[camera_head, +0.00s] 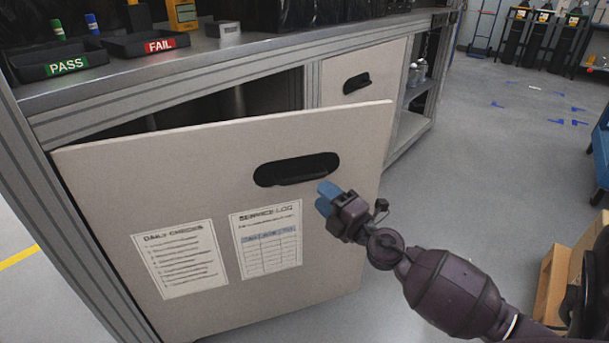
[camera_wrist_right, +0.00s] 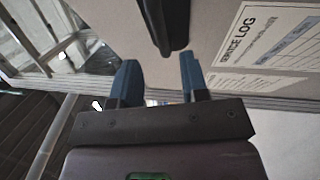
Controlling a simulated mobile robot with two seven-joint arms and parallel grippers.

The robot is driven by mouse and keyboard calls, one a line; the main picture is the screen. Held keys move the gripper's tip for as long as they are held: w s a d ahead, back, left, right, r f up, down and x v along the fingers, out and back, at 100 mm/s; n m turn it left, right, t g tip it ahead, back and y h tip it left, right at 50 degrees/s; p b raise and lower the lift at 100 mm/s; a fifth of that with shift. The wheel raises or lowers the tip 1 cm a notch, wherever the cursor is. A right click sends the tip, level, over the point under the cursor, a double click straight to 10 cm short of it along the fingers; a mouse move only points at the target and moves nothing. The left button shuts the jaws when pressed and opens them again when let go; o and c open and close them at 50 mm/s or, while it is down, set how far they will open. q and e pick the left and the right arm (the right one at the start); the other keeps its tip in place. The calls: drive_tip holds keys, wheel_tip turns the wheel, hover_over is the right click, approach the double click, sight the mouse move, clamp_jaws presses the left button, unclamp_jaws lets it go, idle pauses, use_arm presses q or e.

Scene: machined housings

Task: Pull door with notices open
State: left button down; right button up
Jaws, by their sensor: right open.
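The door with notices (camera_head: 210,170) is a pale panel on the left cabinet, standing ajar with a dark gap above its top edge. Two sheets, "Daily Checks" (camera_head: 180,258) and "Service Log" (camera_head: 266,240), are on its face. Its dark oval handle recess (camera_head: 297,170) is near the top right. My right gripper (camera_head: 325,198) is just right of and below the recess, in front of the panel. In the wrist view, its blue fingers (camera_wrist_right: 157,82) are apart with nothing between them, and the dark recess (camera_wrist_right: 165,25) lies beyond them. My left gripper is not in view.
A second door (camera_head: 365,70) with a dark handle is shut further right. Above are a PASS tray (camera_head: 62,68) and a FAIL tray (camera_head: 150,42). A cardboard box (camera_head: 556,280) and a blue cart (camera_head: 601,150) stand at right. The grey floor between is clear.

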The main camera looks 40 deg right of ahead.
sight(304, 176)
drive_tip(key=w, duration=0.2)
drive_tip(key=w+p, duration=0.1)
drive_tip(key=w, duration=0.2)
drive_tip(key=w+r, duration=0.1)
drive_tip(key=w, duration=0.1)
drive_tip(key=shift+w+d+r+p, duration=0.1)
drive_tip(key=shift+w+d+p, duration=0.15)
drive_tip(key=shift+p, duration=0.05)
drive_tip(key=shift+c, duration=0.5)
clamp_jaws()
